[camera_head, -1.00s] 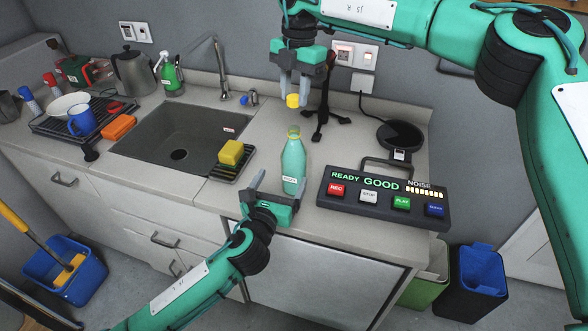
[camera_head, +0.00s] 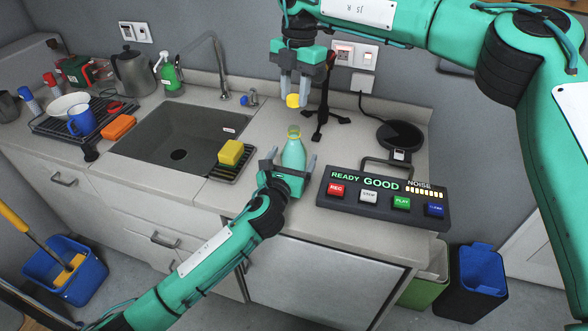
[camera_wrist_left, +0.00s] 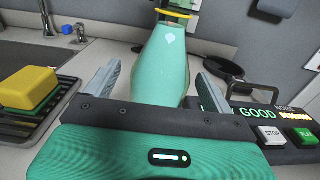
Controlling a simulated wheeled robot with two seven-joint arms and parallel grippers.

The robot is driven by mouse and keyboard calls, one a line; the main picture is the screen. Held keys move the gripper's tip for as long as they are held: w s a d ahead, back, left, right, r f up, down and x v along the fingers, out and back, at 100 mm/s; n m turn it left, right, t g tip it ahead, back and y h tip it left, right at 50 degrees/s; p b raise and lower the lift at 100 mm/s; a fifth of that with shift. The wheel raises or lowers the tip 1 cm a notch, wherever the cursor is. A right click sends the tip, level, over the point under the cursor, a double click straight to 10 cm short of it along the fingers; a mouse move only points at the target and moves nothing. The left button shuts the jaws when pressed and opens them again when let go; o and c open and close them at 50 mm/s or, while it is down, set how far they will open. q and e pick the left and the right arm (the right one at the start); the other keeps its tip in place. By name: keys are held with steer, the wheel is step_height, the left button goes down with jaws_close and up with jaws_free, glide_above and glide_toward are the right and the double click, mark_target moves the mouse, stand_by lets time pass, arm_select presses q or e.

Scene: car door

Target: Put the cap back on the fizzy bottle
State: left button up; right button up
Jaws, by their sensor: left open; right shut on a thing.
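The green fizzy bottle (camera_head: 293,153) stands upright on the counter, with a yellow ring at its neck. The yellow cap (camera_head: 293,100) is held above the bottle by my right gripper (camera_head: 294,92), which is shut on it and points down. A gap shows between cap and bottle mouth. My left gripper (camera_head: 287,168) is open, with its fingers on either side of the bottle's lower body and hiding its base. In the left wrist view the bottle (camera_wrist_left: 165,65) stands between the open fingers (camera_wrist_left: 157,88), with space beside each finger.
A recording box (camera_head: 384,197) with lit buttons and a "GOOD" display stands right of the bottle. A yellow sponge (camera_head: 231,152) on a rack lies to the left, beside the sink (camera_head: 180,140). A black tripod stand (camera_head: 322,115) is behind the bottle.

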arm_select(q)
steer(key=shift+x, duration=1.7)
steer(key=shift+c, duration=0.5)
steer(key=c, duration=1.4)
arm_select(e)
glide_above(294, 128)
steer(key=shift+f, duration=2.45)
steer(key=shift+f, duration=0.85)
steer(key=shift+f, duration=0.55)
